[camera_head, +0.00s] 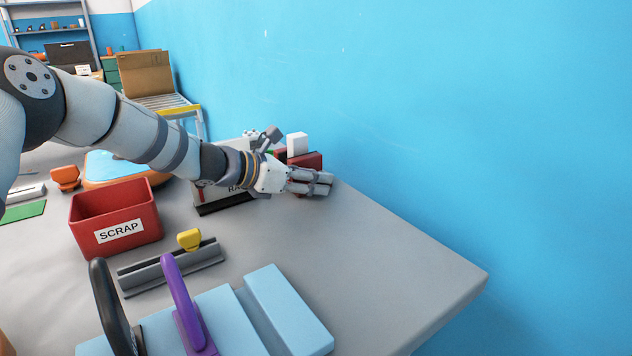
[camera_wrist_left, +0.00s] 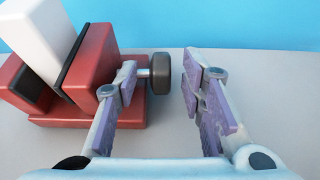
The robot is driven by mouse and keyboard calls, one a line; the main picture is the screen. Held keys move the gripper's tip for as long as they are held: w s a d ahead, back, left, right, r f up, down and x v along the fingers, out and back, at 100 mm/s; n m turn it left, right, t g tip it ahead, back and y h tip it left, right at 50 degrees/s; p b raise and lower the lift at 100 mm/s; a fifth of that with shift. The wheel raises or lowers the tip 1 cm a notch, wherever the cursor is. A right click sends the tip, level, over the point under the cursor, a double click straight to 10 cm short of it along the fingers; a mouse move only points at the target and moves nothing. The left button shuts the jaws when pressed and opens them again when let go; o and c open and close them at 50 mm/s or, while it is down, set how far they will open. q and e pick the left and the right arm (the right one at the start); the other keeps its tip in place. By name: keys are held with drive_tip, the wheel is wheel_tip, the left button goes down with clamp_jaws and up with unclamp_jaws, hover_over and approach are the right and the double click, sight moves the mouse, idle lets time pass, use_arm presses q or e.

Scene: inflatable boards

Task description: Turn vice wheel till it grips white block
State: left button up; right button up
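The red vice (camera_head: 312,160) stands near the table's far right edge, partly hidden by my left gripper. The white block (camera_head: 297,143) sticks up from it. In the left wrist view the white block (camera_wrist_left: 42,38) stands between the red jaws of the vice (camera_wrist_left: 92,58); I cannot tell whether both jaws touch it. The dark vice wheel (camera_wrist_left: 161,73) sits on a short metal shaft at the vice's right. My left gripper (camera_head: 326,184) is open, with its fingers on either side of the wheel in the left wrist view. My right gripper is out of view.
A red SCRAP bin (camera_head: 113,222), a grey rail with a yellow piece (camera_head: 189,240) and a light blue block (camera_head: 288,310) are on the table. A grey rack (camera_head: 220,196) lies under my left wrist. The blue wall rises behind; the right front table is clear.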

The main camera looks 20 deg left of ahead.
use_arm(q)
drive_tip(key=shift+w+d+f, duration=0.2)
drive_tip(key=shift+w+d, duration=0.15)
drive_tip(key=shift+w, duration=0.05)
drive_tip(key=shift+r, duration=0.1)
clamp_jaws()
drive_tip(key=shift+r, duration=0.1)
